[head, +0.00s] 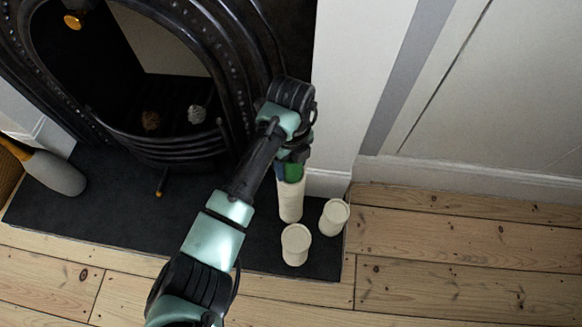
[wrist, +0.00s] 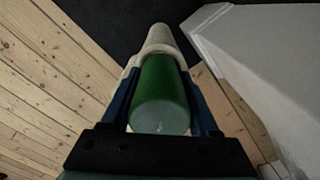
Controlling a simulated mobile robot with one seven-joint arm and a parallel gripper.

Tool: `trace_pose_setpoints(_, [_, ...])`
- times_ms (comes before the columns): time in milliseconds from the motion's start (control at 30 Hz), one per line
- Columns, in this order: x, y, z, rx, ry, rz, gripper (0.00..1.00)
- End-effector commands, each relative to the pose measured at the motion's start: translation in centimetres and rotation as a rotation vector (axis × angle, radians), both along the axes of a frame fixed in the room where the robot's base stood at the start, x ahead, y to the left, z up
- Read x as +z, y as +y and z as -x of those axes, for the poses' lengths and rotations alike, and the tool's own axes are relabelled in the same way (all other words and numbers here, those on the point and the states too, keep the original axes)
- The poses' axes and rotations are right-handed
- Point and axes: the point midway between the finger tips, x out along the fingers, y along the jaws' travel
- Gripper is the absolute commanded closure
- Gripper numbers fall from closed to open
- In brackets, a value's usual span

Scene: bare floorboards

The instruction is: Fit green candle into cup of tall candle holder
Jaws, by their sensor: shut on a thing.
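The green candle (head: 293,173) is between the blue fingers of my gripper (head: 286,169), which is shut on it. In the wrist view the candle (wrist: 161,92) shows its pale near end, with a finger of my gripper (wrist: 160,78) on each side. The tall candle holder (head: 290,202) is cream and stands upright on the dark hearth, directly below the candle. In the wrist view the holder (wrist: 158,42) lies in line beyond the candle's far end. The candle's lower end is hidden, so I cannot tell how deep it sits in the cup.
Two shorter cream holders stand close by on the hearth, one in front (head: 296,246) and one to the right (head: 334,218). The black fireplace (head: 170,150) is behind left and a white wall (head: 350,90) behind right.

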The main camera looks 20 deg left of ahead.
Motion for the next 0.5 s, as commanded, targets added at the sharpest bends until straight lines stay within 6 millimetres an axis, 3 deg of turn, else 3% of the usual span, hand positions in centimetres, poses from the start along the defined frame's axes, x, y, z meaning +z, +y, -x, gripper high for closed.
trace_pose_setpoints(367, [-0.62,0.01,0.00,0.001,0.000,0.000,1.00])
trace_pose_setpoints(400, [-0.66,0.01,0.01,0.001,0.000,0.001,0.35])
trace_pose_setpoints(500, [-0.62,0.01,0.00,0.000,0.000,0.000,0.17])
